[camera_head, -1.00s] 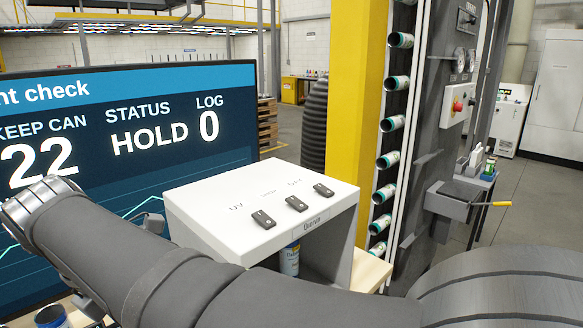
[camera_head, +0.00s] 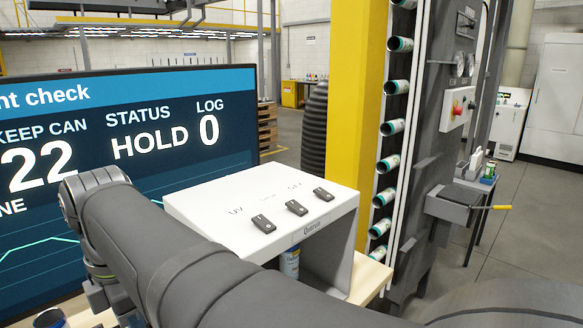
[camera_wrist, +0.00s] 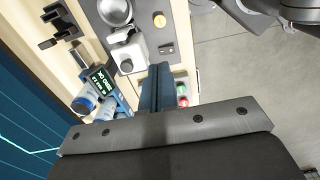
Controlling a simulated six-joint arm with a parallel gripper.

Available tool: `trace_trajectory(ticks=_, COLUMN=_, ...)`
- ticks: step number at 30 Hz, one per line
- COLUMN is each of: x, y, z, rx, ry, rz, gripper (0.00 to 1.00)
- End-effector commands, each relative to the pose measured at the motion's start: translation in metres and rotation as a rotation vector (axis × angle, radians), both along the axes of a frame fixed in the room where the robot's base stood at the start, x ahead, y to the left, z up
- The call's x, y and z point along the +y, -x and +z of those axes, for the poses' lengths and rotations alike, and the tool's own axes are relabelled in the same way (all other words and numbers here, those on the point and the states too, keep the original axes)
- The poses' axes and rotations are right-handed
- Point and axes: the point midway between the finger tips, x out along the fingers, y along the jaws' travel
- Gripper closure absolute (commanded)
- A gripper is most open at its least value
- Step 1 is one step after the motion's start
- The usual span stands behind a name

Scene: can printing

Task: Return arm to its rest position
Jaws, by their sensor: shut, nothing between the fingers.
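My arm crosses the lower left of the head view, in front of the screen and the white box. My gripper (camera_wrist: 158,72) shows in the wrist view as two dark blue-grey fingers close together, shut and empty. It hangs over a work surface that holds a small display unit (camera_wrist: 103,82), a white device (camera_wrist: 127,55) and red and green parts beside the fingers. In the head view the fingers are hidden or out of frame.
The "HOLD" screen (camera_head: 215,100) stands behind my arm. A white box (camera_head: 225,190) with three switches is close to its right, with a can (camera_head: 290,262) under it. A yellow post (camera_head: 350,100) and a can rack (camera_head: 389,162) stand farther right. Another can (camera_wrist: 82,104) lies by the display unit.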

Motion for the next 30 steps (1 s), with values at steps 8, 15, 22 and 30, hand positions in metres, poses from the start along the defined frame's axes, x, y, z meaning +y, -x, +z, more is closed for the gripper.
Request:
trace_trajectory(ticks=8, x=0.001, y=0.0, z=0.032, rx=-0.002, ry=-0.002, rz=0.001, gripper=1.0)
trace_trajectory(ticks=15, x=0.0, y=0.0, z=0.066, rx=-0.001, ry=-0.001, rz=0.001, gripper=1.0)
trace_trajectory(ticks=22, x=0.0, y=0.0, z=0.077, rx=0.0, ry=0.001, rz=0.001, gripper=1.0)
trace_trajectory(ticks=30, x=0.0, y=0.0, z=0.077, rx=0.0, ry=0.001, rz=0.001, gripper=0.92)
